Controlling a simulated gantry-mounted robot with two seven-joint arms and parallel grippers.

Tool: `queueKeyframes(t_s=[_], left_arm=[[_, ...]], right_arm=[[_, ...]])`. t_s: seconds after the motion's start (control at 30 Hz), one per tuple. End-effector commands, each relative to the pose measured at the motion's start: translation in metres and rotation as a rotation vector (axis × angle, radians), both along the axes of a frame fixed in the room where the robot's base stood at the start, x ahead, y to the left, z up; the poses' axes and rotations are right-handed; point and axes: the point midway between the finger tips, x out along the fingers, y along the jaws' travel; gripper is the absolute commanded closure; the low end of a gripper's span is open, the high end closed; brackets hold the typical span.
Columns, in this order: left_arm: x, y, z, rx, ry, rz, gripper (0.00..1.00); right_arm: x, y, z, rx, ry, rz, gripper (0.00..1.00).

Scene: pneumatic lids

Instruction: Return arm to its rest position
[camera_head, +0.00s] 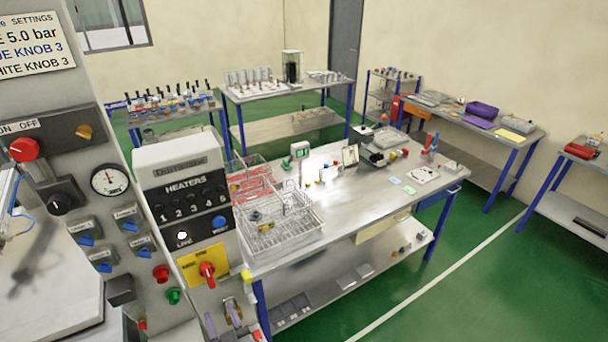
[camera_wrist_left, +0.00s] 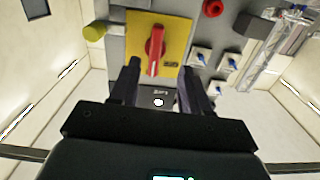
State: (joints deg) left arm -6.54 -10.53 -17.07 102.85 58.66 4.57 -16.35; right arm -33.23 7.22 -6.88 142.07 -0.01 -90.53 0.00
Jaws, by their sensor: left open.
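My left gripper (camera_head: 224,318) shows only in part at the bottom edge of the head view, below the panel's yellow plate. In the left wrist view its two dark fingers (camera_wrist_left: 158,80) are apart with nothing between them. They point at the panel, with the red rotary switch (camera_wrist_left: 155,50) on its yellow plate (camera_wrist_left: 173,27) straight ahead. The same red switch (camera_head: 207,271) is clear in the head view, and no finger touches it there. My right gripper is in neither view.
The grey control panel (camera_head: 150,223) with a gauge (camera_head: 109,181), knobs and a HEATERS box (camera_head: 180,172) fills the left. A steel workbench (camera_head: 345,208) with wire baskets (camera_head: 285,228) stands right of it. Green floor (camera_head: 470,265) is open at the right.

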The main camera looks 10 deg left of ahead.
Motion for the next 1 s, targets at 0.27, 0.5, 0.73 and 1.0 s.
queueKeyframes(t_s=[0.27,0.5,0.73,1.0], left_arm=[[-0.056,0.039,-0.002,0.044,0.124,-0.068,0.53],[-0.079,0.01,0.002,-0.151,0.377,-0.42,0.53],[-0.13,-0.043,0.009,-0.278,0.743,-0.704,0.53],[-0.188,-0.067,0.011,-0.326,1.091,-0.797,0.53]], right_arm=[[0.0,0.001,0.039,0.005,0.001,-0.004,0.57],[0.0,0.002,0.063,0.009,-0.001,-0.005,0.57],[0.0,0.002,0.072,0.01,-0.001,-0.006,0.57],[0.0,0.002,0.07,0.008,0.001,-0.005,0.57]])
